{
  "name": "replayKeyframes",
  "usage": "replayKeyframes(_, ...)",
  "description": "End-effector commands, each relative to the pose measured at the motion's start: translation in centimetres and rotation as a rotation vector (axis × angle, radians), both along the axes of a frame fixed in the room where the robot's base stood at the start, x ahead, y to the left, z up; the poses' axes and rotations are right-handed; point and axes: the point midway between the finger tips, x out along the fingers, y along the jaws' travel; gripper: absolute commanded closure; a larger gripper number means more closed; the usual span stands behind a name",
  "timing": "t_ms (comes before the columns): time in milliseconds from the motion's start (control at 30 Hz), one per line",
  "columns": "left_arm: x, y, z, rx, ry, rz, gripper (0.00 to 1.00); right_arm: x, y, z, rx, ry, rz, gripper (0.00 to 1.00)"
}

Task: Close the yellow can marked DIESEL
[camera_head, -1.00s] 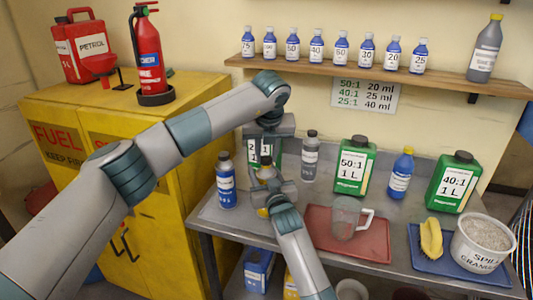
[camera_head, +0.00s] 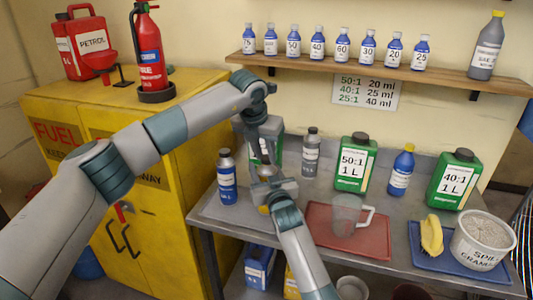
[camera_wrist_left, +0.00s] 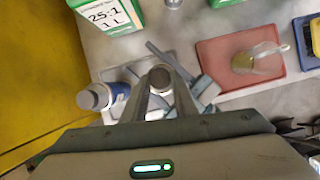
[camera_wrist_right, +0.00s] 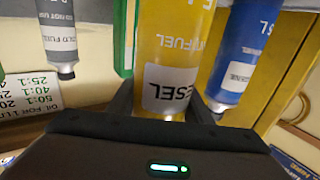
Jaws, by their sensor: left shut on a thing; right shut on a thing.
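The yellow can marked DIESEL (camera_wrist_right: 178,50) fills the middle of the right wrist view, its label upside down there. My right gripper (camera_wrist_right: 165,112) is shut on its body from the front. In the head view my right gripper (camera_head: 270,182) hides most of the can, and only a bit of yellow shows below it. My left gripper (camera_head: 264,155) points down over the can's top. In the left wrist view its fingers (camera_wrist_left: 160,85) are shut on a round grey cap (camera_wrist_left: 160,77). I cannot tell whether the cap is seated on the can's neck.
A blue can (camera_head: 226,180) stands close to the left. A green 25:1 can (camera_wrist_left: 105,15) stands behind, and a grey bottle (camera_head: 311,152) behind right. A red tray (camera_head: 375,242) with a clear jug (camera_head: 345,215) lies to the right. The yellow cabinet (camera_head: 175,190) is at the left.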

Motion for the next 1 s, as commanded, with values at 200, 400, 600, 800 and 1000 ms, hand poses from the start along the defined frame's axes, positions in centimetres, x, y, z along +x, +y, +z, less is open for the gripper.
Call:
replayKeyframes(200, 0.2, 0.3, 0.0, -0.001, 0.002, -0.272, 0.94, 0.0, 0.0, -0.1, -0.001, 0.002, 0.000, 1.00)
replayKeyframes(400, 0.4, 0.5, 0.0, 0.000, 0.004, -0.504, 0.94, 0.0, 0.0, -0.1, 0.000, 0.002, 0.000, 1.00)
replayKeyframes(600, 0.7, 0.6, 0.0, 0.000, 0.003, -0.725, 0.94, 0.0, 0.0, -0.1, 0.000, 0.002, 0.000, 1.00)
replayKeyframes(800, 1.0, 0.7, 0.0, 0.001, 0.005, -0.933, 0.94, 0.0, 0.0, -0.1, 0.000, 0.002, -0.001, 1.00)
replayKeyframes(1000, 1.3, 0.8, -0.1, 0.001, 0.003, -1.109, 0.94, 0.0, 0.0, -0.1, -0.001, 0.002, 0.000, 1.00)
